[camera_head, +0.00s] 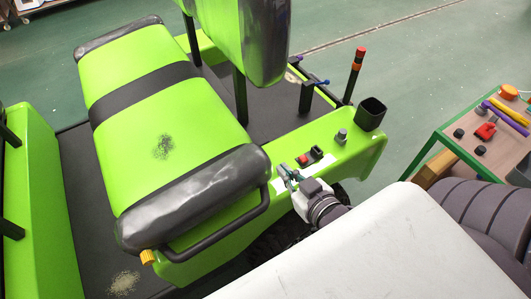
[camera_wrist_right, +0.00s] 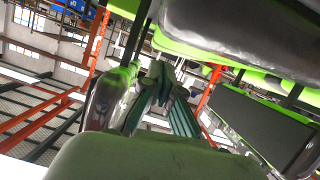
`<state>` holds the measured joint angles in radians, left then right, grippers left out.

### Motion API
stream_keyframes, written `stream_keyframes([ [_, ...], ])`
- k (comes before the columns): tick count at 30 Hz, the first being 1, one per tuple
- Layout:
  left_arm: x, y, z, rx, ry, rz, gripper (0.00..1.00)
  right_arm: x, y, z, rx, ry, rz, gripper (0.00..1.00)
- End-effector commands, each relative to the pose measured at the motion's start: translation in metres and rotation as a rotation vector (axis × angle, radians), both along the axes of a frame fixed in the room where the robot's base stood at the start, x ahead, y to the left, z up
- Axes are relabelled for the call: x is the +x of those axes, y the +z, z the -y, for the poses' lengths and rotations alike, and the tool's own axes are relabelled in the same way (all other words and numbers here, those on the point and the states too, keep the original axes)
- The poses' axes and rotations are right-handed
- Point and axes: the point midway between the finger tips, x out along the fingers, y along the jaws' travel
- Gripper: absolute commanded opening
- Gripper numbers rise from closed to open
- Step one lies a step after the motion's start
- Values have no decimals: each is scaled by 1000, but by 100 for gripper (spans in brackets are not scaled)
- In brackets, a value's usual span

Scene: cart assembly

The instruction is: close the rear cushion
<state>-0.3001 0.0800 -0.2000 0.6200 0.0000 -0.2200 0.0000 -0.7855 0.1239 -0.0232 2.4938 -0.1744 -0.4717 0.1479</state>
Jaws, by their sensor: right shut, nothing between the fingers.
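A long green seat cushion (camera_head: 150,110) with a dark band and dark end caps fills the left middle of the head view. I cannot tell for sure whether it is the rear cushion or whether it is fully down. A black bar handle (camera_head: 222,228) runs along its near end. My right gripper (camera_head: 286,174) is shut and empty, just right of the cushion's near dark end cap and over the green side panel. In the right wrist view its teal fingers (camera_wrist_right: 160,88) point away, under a dark padded surface (camera_wrist_right: 240,35). My left gripper is not in view.
A green backrest (camera_head: 240,35) rises behind the seat. Switches (camera_head: 310,156), a grey knob (camera_head: 341,136) and a black cup (camera_head: 370,113) sit on the side panel (camera_head: 355,150) near my gripper.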

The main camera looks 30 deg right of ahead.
Motion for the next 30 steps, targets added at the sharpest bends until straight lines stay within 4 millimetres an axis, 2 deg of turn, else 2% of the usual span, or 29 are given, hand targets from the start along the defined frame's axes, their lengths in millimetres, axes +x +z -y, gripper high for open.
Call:
stream_keyframes([
  [2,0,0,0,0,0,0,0,0,13,0,-1,7,55,0],
  [5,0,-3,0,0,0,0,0,3,19,0,-2,11,84,0],
  [10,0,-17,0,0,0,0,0,18,13,-1,-1,12,90,0],
  [17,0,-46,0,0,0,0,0,52,3,-1,-2,12,91,0],
  [25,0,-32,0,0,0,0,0,102,-3,-1,-2,11,83,0],
  [27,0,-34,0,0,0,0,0,98,-21,1,-1,10,74,0],
  [30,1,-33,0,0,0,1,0,98,-33,2,-1,10,79,0],
])
